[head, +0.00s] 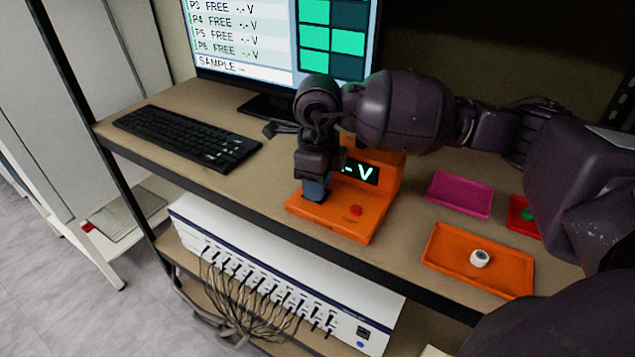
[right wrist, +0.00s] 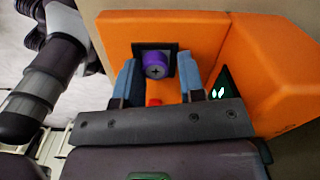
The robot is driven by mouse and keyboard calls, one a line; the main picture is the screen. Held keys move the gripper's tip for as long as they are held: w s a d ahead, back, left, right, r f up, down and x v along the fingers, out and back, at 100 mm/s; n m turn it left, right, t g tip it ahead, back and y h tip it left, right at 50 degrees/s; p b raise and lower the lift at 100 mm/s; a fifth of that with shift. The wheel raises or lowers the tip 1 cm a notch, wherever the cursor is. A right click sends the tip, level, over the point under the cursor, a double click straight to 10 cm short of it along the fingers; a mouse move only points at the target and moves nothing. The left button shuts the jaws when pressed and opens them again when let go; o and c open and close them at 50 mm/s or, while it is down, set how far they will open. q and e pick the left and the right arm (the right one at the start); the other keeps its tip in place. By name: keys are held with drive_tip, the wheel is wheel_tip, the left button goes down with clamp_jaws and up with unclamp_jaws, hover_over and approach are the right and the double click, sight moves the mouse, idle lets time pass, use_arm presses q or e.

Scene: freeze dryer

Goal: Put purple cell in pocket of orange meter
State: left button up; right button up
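The orange meter (head: 338,222) stands on the bench shelf, with a red button and a lit display showing a dash and V. In the right wrist view, the purple cell (right wrist: 153,66) sits at the black square pocket (right wrist: 172,52) of the meter, its marked end facing the camera. How deep it sits I cannot tell. My right gripper (head: 314,190) is over the left part of the meter. In the right wrist view its blue fingers (right wrist: 160,78) are open on either side of the cell, with a visible gap at the right. The cell is hidden in the head view.
A keyboard (head: 188,137) and monitor (head: 282,40) are behind and left. An orange tray (head: 445,268) holding a small white cell (head: 480,258), a magenta tray (head: 460,194) and a red tray (head: 517,222) lie to the right. A white cabled unit (head: 290,270) is on the shelf below.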

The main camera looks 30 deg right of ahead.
drive_tip(key=shift+s+a+f, duration=0.3)
drive_tip(key=shift+s+f, duration=0.05)
drive_tip(key=shift+f, duration=0.15)
drive_tip(key=shift+r, duration=0.45)
wheel_tip(320, 180, up, 11)
drive_tip(key=shift+w+d, duration=0.25)
drive_tip(key=shift+d, duration=0.05)
